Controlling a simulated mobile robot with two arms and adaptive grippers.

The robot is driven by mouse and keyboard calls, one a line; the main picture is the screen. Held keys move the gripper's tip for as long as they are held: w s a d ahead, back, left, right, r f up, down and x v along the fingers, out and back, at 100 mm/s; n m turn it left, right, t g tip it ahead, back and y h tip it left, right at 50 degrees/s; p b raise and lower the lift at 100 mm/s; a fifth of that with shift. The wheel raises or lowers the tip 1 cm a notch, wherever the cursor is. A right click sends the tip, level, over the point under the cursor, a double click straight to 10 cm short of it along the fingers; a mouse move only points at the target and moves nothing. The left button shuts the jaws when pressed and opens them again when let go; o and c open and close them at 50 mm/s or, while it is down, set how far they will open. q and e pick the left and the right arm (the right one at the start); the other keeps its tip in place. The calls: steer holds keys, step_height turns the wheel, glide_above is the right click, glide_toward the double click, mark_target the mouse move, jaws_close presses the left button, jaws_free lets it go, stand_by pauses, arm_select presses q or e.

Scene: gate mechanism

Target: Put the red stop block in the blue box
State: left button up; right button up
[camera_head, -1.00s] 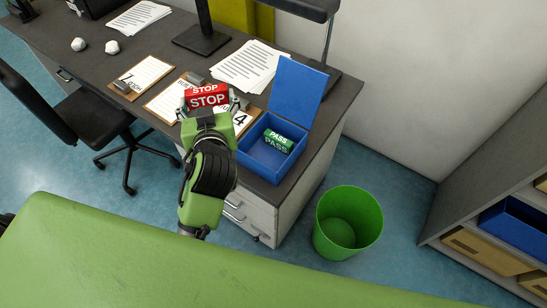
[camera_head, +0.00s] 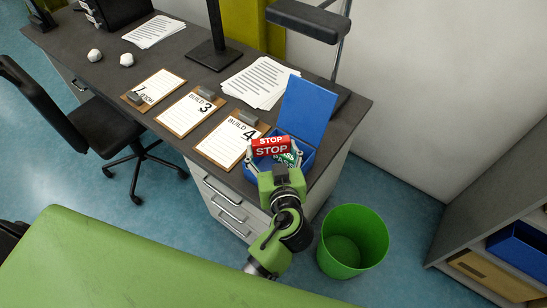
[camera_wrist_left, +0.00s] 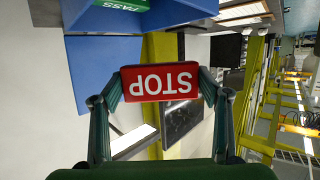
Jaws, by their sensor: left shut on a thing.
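The red stop block (camera_head: 270,147), lettered STOP, is between the fingers of my left gripper (camera_head: 275,152), which is shut on it. In the head view the block appears over the open blue box (camera_head: 308,157) at the desk's right end. In the left wrist view the red block (camera_wrist_left: 160,82) is held between both fingertips, and part of the blue box (camera_wrist_left: 190,12) shows at the top. A green PASS block (camera_head: 287,159) is in the box, partly hidden behind the stop block and gripper. The block's exact height above the box is hard to tell. My right gripper is not in view.
The box's lid (camera_head: 305,112) stands open at the back. Clipboards (camera_head: 230,137) and papers (camera_head: 262,80) lie on the desk (camera_head: 160,60) to the left. A lamp (camera_head: 305,20) overhangs the back. A green bin (camera_head: 353,241) stands on the floor at right.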

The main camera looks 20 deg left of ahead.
arm_select(q)
step_height(320, 180, down, 4)
steer(key=shift+d+r+p, duration=0.15)
steer(key=shift+r+p, duration=0.1)
steer(key=shift+p, duration=0.2)
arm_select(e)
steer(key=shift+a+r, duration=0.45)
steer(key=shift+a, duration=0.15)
arm_select(q)
steer(key=shift+f+b, duration=0.65)
steer(key=shift+b, duration=0.25)
steer(key=o, duration=1.1)
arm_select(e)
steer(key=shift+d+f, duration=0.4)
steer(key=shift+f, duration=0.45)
arm_select(q)
steer(key=shift+r, duration=0.1)
